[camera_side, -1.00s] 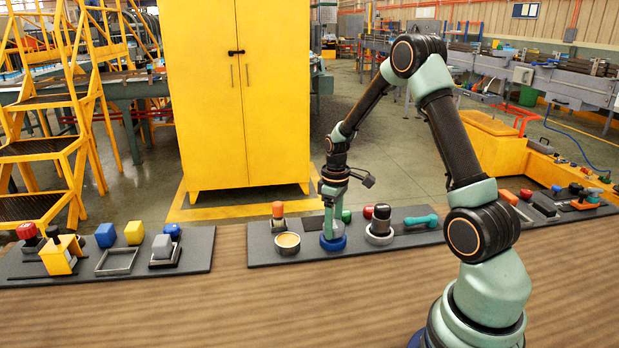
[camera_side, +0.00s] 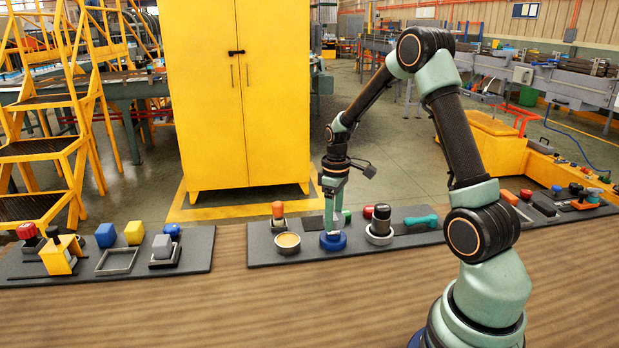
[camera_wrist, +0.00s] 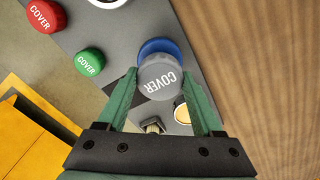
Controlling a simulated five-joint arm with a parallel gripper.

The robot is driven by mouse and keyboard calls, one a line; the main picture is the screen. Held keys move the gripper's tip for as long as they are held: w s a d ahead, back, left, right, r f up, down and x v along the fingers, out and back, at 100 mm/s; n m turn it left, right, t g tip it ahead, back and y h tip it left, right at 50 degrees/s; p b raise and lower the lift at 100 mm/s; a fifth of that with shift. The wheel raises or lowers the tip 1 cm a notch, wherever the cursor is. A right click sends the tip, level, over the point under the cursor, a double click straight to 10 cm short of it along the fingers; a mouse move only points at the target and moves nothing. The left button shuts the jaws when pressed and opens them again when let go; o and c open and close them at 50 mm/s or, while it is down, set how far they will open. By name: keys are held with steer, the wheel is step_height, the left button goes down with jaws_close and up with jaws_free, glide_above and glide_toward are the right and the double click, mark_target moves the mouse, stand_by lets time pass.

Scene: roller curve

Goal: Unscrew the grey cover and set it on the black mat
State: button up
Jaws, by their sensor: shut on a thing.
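The grey cover (camera_wrist: 160,77), a round cap with white lettering, sits between the two fingertips of my gripper (camera_wrist: 159,82) in the wrist view. My gripper (camera_side: 333,230) is shut on it. A blue round base (camera_wrist: 158,48) shows behind the cover; in the side view this blue base (camera_side: 333,243) stands on the dark board under my fingertips. I cannot tell whether the cover still touches the blue base. A dark flat square (camera_side: 312,223), which looks like the black mat, lies behind and left of my gripper.
A red-topped cover (camera_side: 367,212), a green cover (camera_wrist: 89,62) and a teal tool (camera_side: 421,221) are nearby. The wooden table in front is clear.

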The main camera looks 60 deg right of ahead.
steer(key=shift+r, duration=1.5)
steer(key=shift+w+r, duration=0.1)
steer(key=shift+w+d+r, duration=0.2)
steer(key=shift+w, duration=0.05)
step_height(320, 180, up, 11)
glide_above(315, 223)
step_height(315, 223, down, 20)
steer(key=shift+r, duration=0.1)
